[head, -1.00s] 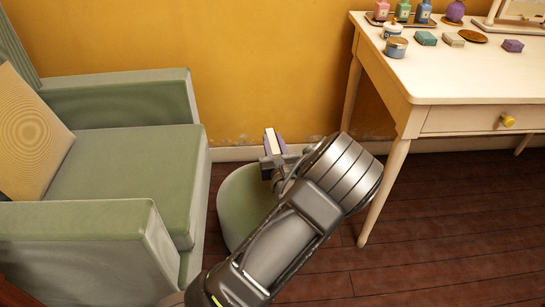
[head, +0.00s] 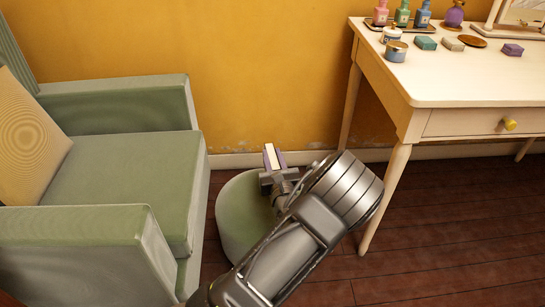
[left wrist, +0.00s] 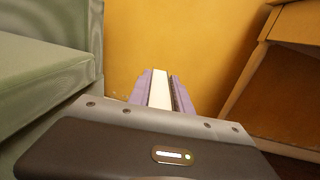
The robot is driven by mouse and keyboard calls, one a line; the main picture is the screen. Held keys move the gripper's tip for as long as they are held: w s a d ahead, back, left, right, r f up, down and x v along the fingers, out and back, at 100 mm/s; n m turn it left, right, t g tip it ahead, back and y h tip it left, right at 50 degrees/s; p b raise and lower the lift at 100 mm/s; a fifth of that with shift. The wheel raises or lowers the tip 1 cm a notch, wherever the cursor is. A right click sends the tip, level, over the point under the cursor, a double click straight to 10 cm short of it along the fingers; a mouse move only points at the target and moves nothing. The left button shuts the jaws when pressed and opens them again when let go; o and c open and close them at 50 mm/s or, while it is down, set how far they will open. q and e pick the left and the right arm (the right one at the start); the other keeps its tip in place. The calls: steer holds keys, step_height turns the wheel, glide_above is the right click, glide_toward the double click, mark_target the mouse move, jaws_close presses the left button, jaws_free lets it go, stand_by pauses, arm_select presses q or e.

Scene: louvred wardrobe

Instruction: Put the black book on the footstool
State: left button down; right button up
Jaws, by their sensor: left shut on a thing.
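The round green footstool (head: 238,222) stands on the floor between the armchair and the dressing table. The book and gripper appear over its back right part. My left arm hides much of the stool, and I cannot tell whether the book touches it. My right gripper is not in view.
A green armchair (head: 120,165) with a yellow cushion stands close on the left. A cream dressing table (head: 455,85) with bottles and small boxes stands on the right, its front leg (head: 385,197) near my arm. The yellow wall is close behind.

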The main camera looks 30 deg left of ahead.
arm_select(q)
steer(key=c, duration=1.2)
jaws_free()
steer(key=shift+o, duration=0.2)
steer(key=shift+d+r, duration=0.1)
steer(key=shift+r, duration=0.1)
steer(key=p+v, duration=0.4)
steer(key=v, duration=0.8)
